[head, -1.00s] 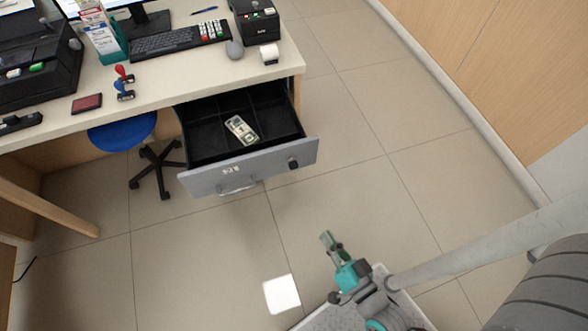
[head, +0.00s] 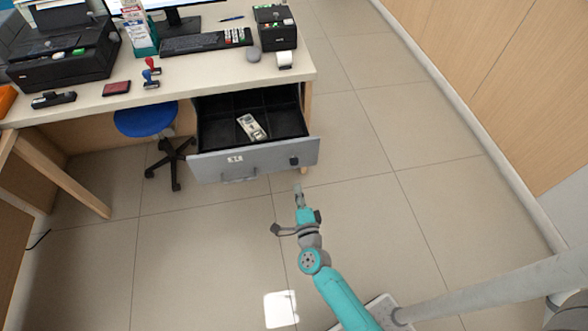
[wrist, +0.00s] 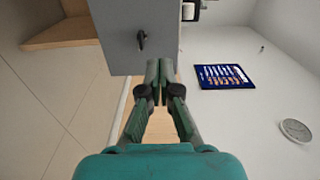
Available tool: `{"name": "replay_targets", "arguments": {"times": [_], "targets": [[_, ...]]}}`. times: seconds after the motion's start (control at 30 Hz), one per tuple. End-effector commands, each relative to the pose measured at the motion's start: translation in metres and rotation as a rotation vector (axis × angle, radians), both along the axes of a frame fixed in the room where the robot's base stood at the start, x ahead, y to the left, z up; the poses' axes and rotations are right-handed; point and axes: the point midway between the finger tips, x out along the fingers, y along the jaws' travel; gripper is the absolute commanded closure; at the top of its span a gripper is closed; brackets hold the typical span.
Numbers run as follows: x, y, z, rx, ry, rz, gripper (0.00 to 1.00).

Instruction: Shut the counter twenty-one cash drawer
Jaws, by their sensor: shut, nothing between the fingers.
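The cash drawer (head: 255,160) is pulled out from under the counter. Its grey front has a handle, a number label that looks like 21, and a dark lock knob near the right end. A bundle of banknotes (head: 251,127) lies in the black divided tray inside. My gripper (head: 298,190) is shut and empty, in front of the drawer's right part, with a small gap seeming to remain. In the wrist view, my gripper (wrist: 159,68) has its fingertips together beside the edge of the grey drawer front (wrist: 115,30), whose lock knob shows. Contact there cannot be told.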

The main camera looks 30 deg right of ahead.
Motion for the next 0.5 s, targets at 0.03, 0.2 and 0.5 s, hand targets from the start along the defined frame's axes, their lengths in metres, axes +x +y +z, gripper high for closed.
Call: {"name": "replay_targets", "arguments": {"times": [0.03, 0.2, 0.5], "targets": [[0.004, -0.001, 0.001, 0.001, -0.003, -0.001, 1.0], [0.026, -0.009, 0.002, -0.001, -0.003, -0.001, 1.0], [0.078, -0.026, 0.001, -0.002, -0.003, -0.002, 1.0]]}}
